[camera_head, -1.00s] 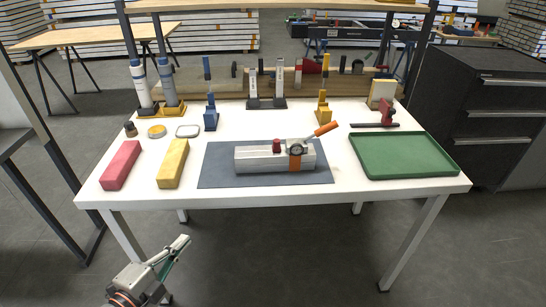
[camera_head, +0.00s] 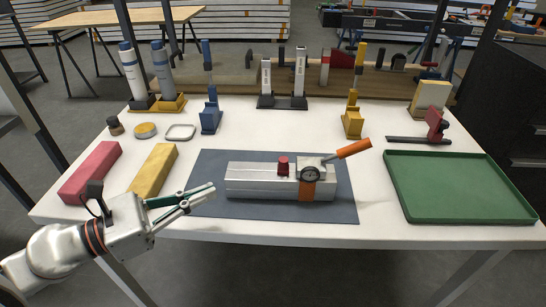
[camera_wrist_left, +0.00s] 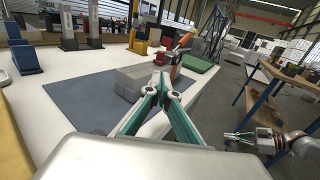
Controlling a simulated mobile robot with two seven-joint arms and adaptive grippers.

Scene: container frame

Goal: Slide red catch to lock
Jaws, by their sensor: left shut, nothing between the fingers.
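The red catch (camera_head: 283,165) is a small knob on top of the long grey metal block (camera_head: 250,182), left of a round dial (camera_head: 311,174) and an orange lever handle (camera_head: 353,148). The block lies on a dark grey mat (camera_head: 215,168). My left gripper (camera_head: 212,190) is shut and empty over the mat's left part, apart from the block's left end. In the left wrist view its shut fingers (camera_wrist_left: 161,82) point toward the block (camera_wrist_left: 135,80), and a red part (camera_wrist_left: 159,58) shows just beyond them. My right gripper (camera_wrist_left: 243,136) shows small at the right there.
A yellow bar (camera_head: 153,171) and a red bar (camera_head: 90,172) lie left of the mat, close to my left arm. A green tray (camera_head: 455,187) is at the right. Blue (camera_head: 211,120) and yellow (camera_head: 352,123) fixtures stand behind the mat.

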